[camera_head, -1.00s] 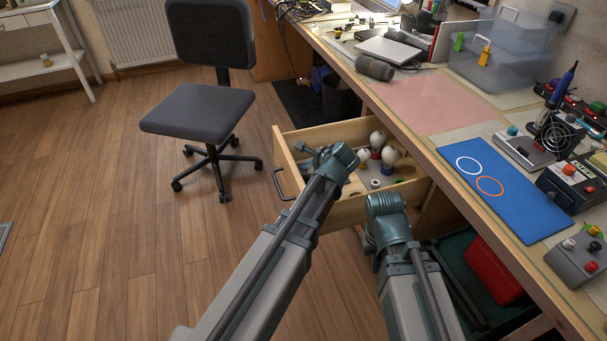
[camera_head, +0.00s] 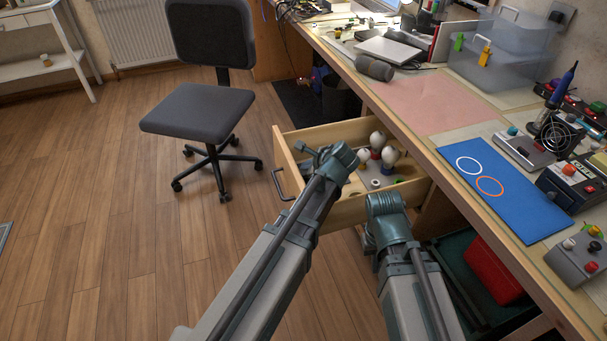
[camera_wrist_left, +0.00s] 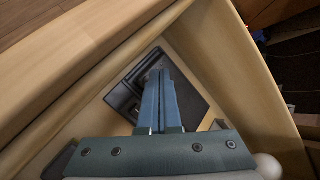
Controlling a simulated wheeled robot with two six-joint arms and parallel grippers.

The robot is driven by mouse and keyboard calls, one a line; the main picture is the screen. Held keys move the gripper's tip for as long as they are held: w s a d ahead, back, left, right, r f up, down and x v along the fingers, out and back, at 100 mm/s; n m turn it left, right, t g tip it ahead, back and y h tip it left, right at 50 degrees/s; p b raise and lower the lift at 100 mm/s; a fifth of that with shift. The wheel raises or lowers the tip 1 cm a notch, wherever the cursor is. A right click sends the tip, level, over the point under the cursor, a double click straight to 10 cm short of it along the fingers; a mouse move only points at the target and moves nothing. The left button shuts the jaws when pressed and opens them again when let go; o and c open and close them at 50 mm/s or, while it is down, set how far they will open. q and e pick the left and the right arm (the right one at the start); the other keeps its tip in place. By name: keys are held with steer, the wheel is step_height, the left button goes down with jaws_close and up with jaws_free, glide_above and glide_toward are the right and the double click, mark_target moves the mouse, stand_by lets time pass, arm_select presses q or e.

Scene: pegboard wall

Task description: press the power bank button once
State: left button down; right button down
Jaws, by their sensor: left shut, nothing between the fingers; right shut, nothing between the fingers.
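A black, flat, box-shaped device, which looks like the power bank (camera_wrist_left: 190,105), lies on the floor of the open drawer (camera_head: 350,212). My left gripper (camera_wrist_left: 160,74) is shut and empty; its fingers point down over the device in the left wrist view. The fingers cover part of it, and I cannot tell whether they touch it. I cannot make out the button. In the head view my left wrist hangs over the drawer and hides the device. My right gripper (camera_head: 370,238) is at the drawer's front right corner, shut and empty, its fingertips mostly hidden.
Several light bulbs (camera_head: 377,141) stand at the drawer's far side. The drawer's wooden walls rise close around my left fingers. The workbench with a blue mat (camera_head: 505,190) runs along the right. A red box (camera_head: 492,270) sits below it. An office chair (camera_head: 198,112) stands on open floor.

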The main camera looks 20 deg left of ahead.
arm_select(q)
steer(key=shift+f, duration=0.15)
steer(key=shift+f+b, duration=0.25)
steer(key=shift+b, duration=0.15)
steer(key=shift+f+b, duration=0.3)
steer(key=shift+b, duration=0.05)
stand_by(0.4)
steer(key=shift+r, duration=0.1)
steer(key=shift+r+p, duration=0.65)
steer(key=shift+p, duration=0.1)
step_height(320, 180, up, 5)
steer(key=p, duration=0.5)
stand_by(0.8)
